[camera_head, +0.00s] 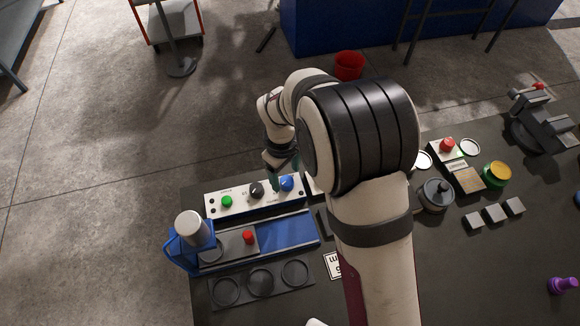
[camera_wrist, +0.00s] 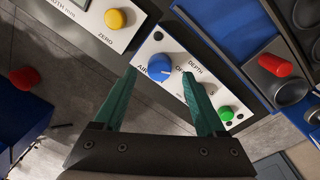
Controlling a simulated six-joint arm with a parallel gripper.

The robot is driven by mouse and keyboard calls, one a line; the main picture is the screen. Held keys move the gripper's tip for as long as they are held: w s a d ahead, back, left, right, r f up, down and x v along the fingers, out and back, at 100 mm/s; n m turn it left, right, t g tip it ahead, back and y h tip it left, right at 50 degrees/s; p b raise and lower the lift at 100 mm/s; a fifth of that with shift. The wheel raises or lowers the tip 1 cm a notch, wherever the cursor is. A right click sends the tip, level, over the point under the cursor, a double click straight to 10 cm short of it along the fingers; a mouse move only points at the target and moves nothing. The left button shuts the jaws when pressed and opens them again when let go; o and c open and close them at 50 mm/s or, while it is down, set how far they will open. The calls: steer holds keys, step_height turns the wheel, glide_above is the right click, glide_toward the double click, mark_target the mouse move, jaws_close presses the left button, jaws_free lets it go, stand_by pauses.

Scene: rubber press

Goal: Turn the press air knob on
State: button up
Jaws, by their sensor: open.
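The blue air knob (camera_head: 287,184) is at the right end of the white press panel (camera_head: 240,205). In the wrist view the blue knob (camera_wrist: 160,67) has lettering that reads like "AIR" on one side and "OF" on the other. My gripper (camera_head: 280,168) is just above the panel's right end in the head view. In the wrist view its two teal fingers (camera_wrist: 159,77) are apart, with the knob showing between and just past their tips. Whether a finger touches the knob cannot be told. The black knob (camera_head: 257,190) is left of the blue one.
A green button (camera_head: 227,201) is at the panel's left end. A second panel with a yellow knob (camera_wrist: 115,18) is beside this one. My arm covers the table's middle.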

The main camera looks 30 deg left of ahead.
mark_target(287, 183)
steer(key=shift+w+f, duration=0.1)
steer(key=shift+f, duration=1.15)
jaws_close()
